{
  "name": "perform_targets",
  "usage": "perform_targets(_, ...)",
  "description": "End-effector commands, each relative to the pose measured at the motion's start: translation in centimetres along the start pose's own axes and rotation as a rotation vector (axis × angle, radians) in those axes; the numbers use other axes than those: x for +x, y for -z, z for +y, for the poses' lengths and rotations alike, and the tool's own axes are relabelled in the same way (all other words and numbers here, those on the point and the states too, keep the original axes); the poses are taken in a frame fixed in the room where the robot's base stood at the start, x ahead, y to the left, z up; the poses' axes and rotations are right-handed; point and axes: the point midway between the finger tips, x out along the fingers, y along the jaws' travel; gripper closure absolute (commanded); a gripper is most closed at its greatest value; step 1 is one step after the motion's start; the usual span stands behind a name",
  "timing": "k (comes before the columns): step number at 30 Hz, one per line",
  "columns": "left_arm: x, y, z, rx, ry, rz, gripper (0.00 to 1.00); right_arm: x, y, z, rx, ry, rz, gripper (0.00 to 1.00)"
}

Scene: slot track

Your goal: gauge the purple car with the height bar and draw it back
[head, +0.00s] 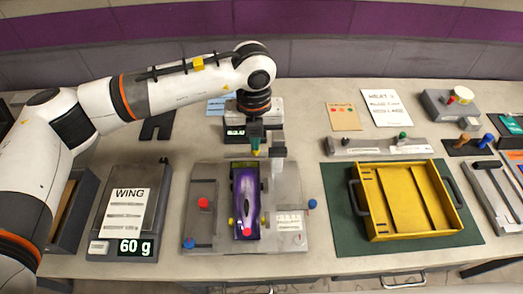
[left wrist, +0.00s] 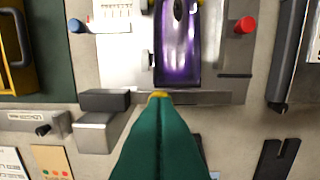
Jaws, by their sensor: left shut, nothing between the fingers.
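The purple car (head: 247,205) sits lengthwise on a grey gauge plate (head: 205,180); its rear part also shows in the left wrist view (left wrist: 178,45). A grey bar (left wrist: 205,98), apparently the height bar, crosses at the car's far end, with a dark block (left wrist: 105,101) at one end. My left gripper (head: 255,152) has green fingers, shut and empty, pointing down at the car's far end. In the left wrist view the fingertips (left wrist: 158,97) overlap the bar beside a small yellow spot; I cannot tell whether they touch it. My right gripper is not in view.
A scale (head: 150,247) reading 60 g stands left of the plate. A yellow tray (head: 445,215) lies on a green mat (head: 345,255) to the right. Red (head: 203,203) and blue (head: 312,204) knobs flank the car. Other devices and cards line the back.

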Motion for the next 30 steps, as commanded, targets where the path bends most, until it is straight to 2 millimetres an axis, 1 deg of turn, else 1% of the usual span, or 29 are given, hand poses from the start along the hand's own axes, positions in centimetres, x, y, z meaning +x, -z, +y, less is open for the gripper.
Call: perform_targets(30, 1.6, 0.0, 0.0, 0.0, 0.0, 0.0, 1.0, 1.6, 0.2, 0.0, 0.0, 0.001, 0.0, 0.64)
